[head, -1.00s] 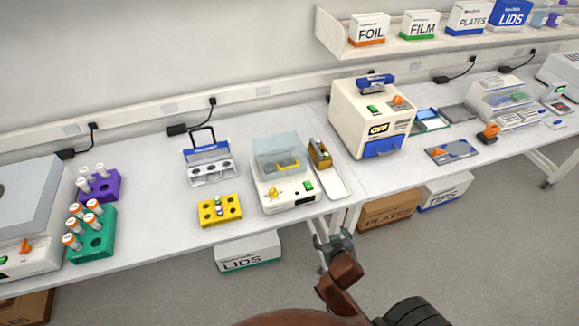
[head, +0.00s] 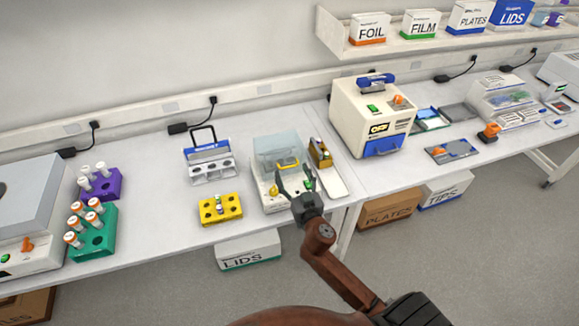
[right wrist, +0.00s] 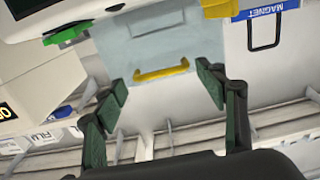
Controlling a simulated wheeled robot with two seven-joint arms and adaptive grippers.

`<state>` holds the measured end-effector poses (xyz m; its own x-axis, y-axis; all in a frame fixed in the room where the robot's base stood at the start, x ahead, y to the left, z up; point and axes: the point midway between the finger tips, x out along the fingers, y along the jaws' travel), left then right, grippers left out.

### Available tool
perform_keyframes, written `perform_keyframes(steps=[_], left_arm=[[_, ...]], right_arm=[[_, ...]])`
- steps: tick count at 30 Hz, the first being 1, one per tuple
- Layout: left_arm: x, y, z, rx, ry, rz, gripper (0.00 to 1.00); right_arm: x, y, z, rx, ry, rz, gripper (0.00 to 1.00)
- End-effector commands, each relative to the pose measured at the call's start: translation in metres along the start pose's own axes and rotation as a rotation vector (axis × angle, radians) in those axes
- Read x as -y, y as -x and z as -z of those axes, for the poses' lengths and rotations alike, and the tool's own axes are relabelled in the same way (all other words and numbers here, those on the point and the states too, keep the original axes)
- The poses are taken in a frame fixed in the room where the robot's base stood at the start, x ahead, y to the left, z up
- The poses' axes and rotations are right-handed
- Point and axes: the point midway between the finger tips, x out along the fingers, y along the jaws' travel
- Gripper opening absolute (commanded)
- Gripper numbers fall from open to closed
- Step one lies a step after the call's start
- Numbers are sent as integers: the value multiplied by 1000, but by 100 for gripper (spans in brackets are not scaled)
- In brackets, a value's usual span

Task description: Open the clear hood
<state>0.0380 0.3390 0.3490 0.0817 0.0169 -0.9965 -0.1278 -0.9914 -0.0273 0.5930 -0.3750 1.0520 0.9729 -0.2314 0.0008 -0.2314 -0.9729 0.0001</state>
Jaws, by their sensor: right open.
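The clear hood (head: 280,148) is a pale see-through cover, closed over the white device (head: 268,202) on the bench. Its yellow handle (head: 288,164) is on the front. In the right wrist view the hood (right wrist: 140,45) fills the upper middle, with the yellow handle (right wrist: 161,71) on its near edge. My right gripper (head: 296,178) is open and empty in front of the hood. In the right wrist view its two fingers (right wrist: 163,85) stand apart on either side of the handle, not touching it. My left gripper is not in view.
A yellow tube block (head: 205,212) stands left of the device, and a blue-white magnet rack (head: 208,165) behind that. A narrow tray with a brown holder (head: 320,153) is close on the right. The white and blue machine (head: 365,120) stands farther right.

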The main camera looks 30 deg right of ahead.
Motion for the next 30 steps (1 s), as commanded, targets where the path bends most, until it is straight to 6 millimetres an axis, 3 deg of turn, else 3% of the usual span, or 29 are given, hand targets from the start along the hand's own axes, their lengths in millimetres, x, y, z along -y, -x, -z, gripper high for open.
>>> perform_keyframes(steps=[7, 18, 30], left_arm=[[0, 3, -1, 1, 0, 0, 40], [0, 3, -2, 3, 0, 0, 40], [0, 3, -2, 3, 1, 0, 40]], right_arm=[[-1, -30, 0, 0, 2, -1, 65], [-1, -35, 0, 2, -1, -2, 64], [-2, -35, 0, 2, 0, -4, 37]])
